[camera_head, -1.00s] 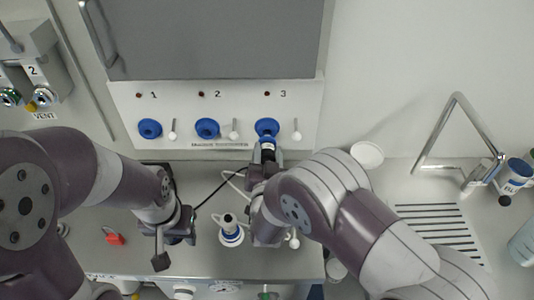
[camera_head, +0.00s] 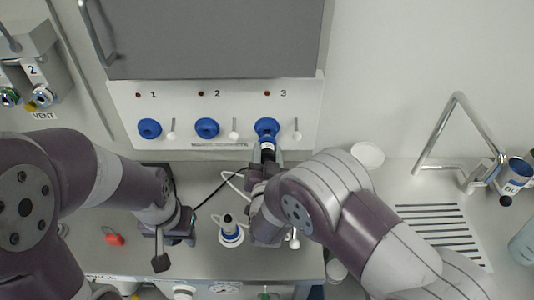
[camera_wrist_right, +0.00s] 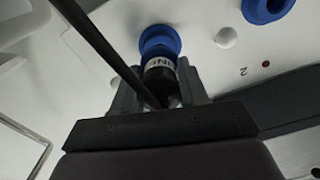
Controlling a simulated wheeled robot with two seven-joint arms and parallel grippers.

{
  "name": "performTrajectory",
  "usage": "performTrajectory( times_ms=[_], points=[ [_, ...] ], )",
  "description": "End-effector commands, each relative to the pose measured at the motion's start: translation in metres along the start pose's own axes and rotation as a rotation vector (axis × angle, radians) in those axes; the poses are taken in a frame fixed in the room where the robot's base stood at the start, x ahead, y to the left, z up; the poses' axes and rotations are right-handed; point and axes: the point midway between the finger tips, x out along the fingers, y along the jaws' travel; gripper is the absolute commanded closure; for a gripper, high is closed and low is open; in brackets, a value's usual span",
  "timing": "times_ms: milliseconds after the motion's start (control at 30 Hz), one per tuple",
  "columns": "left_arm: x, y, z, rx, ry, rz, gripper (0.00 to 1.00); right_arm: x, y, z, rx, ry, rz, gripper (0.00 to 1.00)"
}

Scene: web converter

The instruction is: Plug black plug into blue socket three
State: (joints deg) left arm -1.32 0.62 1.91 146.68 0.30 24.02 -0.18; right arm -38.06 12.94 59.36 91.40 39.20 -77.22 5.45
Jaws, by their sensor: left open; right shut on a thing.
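Blue socket three (camera_head: 267,126) is the rightmost of the blue sockets on the white panel, under the number 3. The black plug (camera_head: 267,151), with a white label band, is at the socket's mouth and lined up with it. In the right wrist view the plug (camera_wrist_right: 160,77) meets the blue socket (camera_wrist_right: 160,42); I cannot tell how deep it sits. My right gripper (camera_head: 265,166) is shut on the plug, and its fingers (camera_wrist_right: 158,92) flank it. A dark cable crosses the right wrist view. My left gripper (camera_head: 170,232) is open and empty, low over the counter.
Blue sockets one (camera_head: 150,128) and two (camera_head: 207,128) are to the left, with small white levers beside them. A blue-and-white fitting (camera_head: 231,233) stands on the counter between my grippers. A red object (camera_head: 115,239) lies left. A metal faucet (camera_head: 462,140) is at right.

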Motion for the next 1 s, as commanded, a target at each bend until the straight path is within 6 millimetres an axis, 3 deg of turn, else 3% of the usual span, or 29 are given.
performTrajectory(
  times_ms=[1000],
  points=[
    [0.008,0.000,0.001,0.000,0.000,0.000,0.57,0.019,0.000,0.000,0.001,0.000,0.001,1.00]
  ],
)
